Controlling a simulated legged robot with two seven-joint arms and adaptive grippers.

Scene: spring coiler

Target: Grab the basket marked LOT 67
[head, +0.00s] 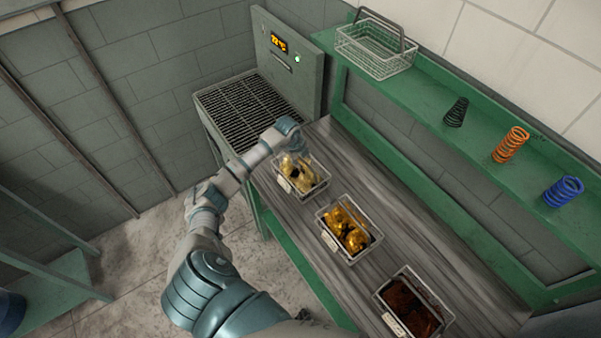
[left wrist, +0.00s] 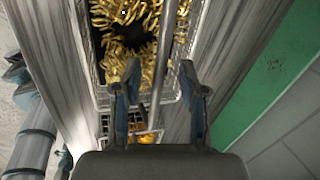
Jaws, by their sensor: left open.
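Three wire baskets with white labels stand in a row on the wooden bench; I cannot read the label text. The far basket (head: 312,192) holds pale gold pieces, the middle basket (head: 367,254) amber-gold pieces and the near basket (head: 446,314) dark brown pieces. My left gripper (head: 287,137) is at the far basket's back edge. In the left wrist view the open jaws (left wrist: 160,97) face the gold-filled basket (left wrist: 181,75), with its thin handle bar (left wrist: 157,65) running between the fingers. I cannot tell whether they touch. My right gripper is not in view.
A green shelf (head: 440,125) above the bench (head: 410,225) carries an empty wire basket (head: 376,55) and black (head: 456,112), orange (head: 510,145) and blue (head: 563,192) springs. A grated unit with a lit display (head: 279,43) stands beyond the bench end.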

